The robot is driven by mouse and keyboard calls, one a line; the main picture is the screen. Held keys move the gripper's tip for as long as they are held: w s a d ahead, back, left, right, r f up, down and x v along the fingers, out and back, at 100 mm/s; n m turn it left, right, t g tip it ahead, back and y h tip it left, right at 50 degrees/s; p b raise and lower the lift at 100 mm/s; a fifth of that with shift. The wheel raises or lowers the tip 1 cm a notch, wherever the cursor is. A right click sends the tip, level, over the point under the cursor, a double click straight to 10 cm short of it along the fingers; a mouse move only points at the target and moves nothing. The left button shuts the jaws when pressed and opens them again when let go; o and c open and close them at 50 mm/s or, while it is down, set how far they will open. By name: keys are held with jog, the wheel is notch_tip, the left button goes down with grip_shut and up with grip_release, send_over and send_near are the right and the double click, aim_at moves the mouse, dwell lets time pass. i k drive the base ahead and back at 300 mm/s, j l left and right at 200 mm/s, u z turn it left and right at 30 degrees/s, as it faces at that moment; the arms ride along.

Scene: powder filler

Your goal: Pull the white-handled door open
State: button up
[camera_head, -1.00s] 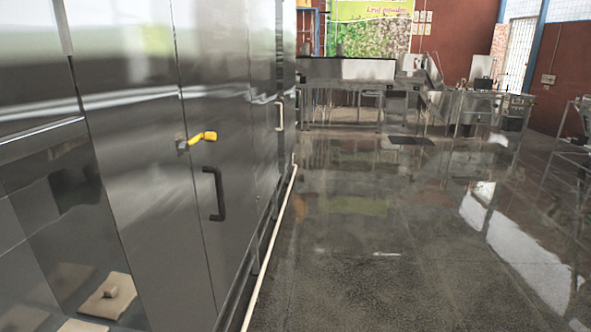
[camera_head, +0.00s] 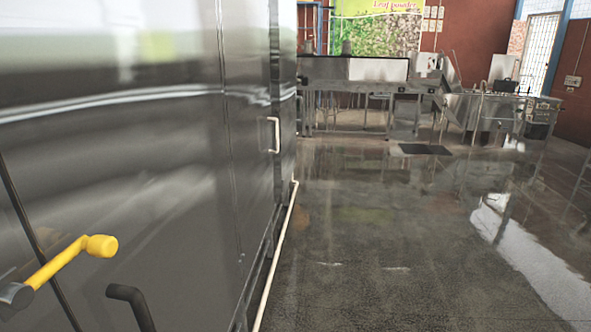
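The white handle (camera_head: 275,135) is a vertical bar on the far part of the steel cabinet wall, near its right end. The door (camera_head: 252,170) that bears it is steel and looks closed, flush with the wall. My gripper is not in view, and nothing touches the handle.
A yellow lever (camera_head: 72,262) and a black handle (camera_head: 131,304) stick out from the near cabinet face at lower left. A pale pipe (camera_head: 276,255) runs along the floor beside the cabinet. Open shiny floor (camera_head: 400,240) lies to the right. Steel tables (camera_head: 350,85) stand at the back.

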aim_at(244, 23)
jog(key=i, duration=0.8)
jog(key=i+u, duration=0.1)
jog(key=i, duration=0.7)
jog(key=i+l, duration=0.15)
jog(key=i, duration=0.65)
jog(key=i+l, duration=0.1)
jog(key=i, duration=0.75)
jog(key=i+u, duration=0.1)
jog(key=i, duration=0.7)
jog(key=i+l+u, duration=0.25)
jog(key=i+j, duration=0.05)
jog(key=j, duration=0.05)
